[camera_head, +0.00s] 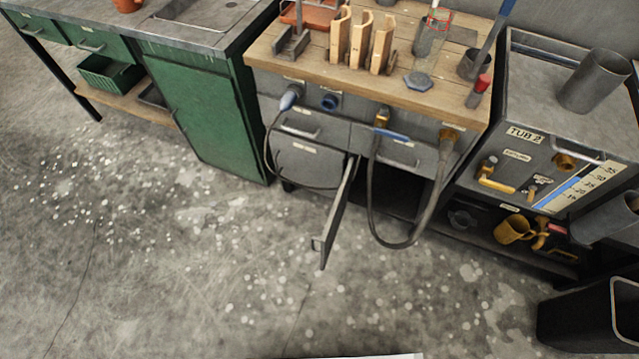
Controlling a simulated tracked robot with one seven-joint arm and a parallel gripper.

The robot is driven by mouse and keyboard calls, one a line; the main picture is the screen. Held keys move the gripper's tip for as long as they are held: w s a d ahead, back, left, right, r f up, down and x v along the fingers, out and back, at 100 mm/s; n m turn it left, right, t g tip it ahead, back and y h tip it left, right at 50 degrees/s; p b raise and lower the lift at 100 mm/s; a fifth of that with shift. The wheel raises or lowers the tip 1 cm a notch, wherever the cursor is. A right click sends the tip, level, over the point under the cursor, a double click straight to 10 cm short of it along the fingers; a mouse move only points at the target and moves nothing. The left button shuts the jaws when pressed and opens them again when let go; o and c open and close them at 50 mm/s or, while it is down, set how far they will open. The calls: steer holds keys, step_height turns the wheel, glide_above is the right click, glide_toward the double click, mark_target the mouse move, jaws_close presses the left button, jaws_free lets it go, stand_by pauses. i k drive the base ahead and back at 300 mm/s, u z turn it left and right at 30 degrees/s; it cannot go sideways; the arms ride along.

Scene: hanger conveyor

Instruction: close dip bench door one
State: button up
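A grey bench with a wooden top (352,80), which looks like the dip bench, stands at the upper middle. One of its lower doors (337,220) stands open and sticks out toward me over the floor, seen nearly edge-on, with a small handle near its free end. Behind it is a dark open compartment (390,192). To its left a grey front (308,165) looks shut. The labels are too small to read, so I cannot tell which door is number one. My gripper is not in view.
A grey hose (412,243) loops low in front of the bench, right of the open door, and a thinner cable (268,150) hangs at its left. A green cabinet (205,120) stands left, TUB 2 (525,134) right. A dark bin (575,325) is lower right. The floor in front is clear.

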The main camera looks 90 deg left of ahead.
mark_target(330, 217)
steer(key=u, duration=0.05)
steer(key=k, duration=1.1)
steer(key=u, duration=2.05)
steer(key=i, duration=1.05)
steer(key=u, duration=0.05)
steer(key=k, duration=0.4)
steer(key=z, duration=0.05)
